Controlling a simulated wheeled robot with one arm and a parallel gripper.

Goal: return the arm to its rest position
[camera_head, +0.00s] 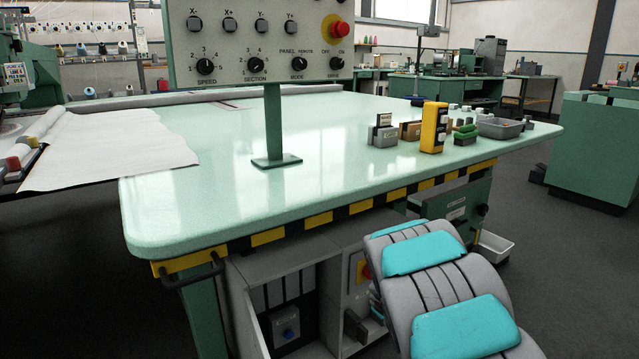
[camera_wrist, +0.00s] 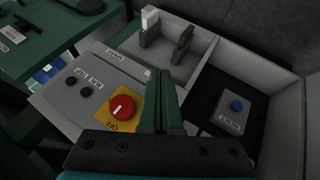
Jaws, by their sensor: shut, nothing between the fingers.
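My arm (camera_head: 450,290), grey with turquoise pads, enters the head view at the lower right. It reaches down beside the cabinet under the table. In the wrist view my gripper (camera_wrist: 162,78) is shut, its two green fingers together with nothing between them. The fingers are over the grey cabinet, just right of a red rotary knob (camera_wrist: 122,108) on a yellow plate. I cannot tell whether they touch the cabinet. In the head view the gripper is hidden behind the arm.
The mint table (camera_head: 200,200) with its striped edge lies above the cabinet (camera_head: 285,270). An open compartment holds a blue-button box (camera_wrist: 236,108). A control panel (camera_head: 255,45) stands on the table. A yellow box (camera_head: 433,127) and small items stand at its right.

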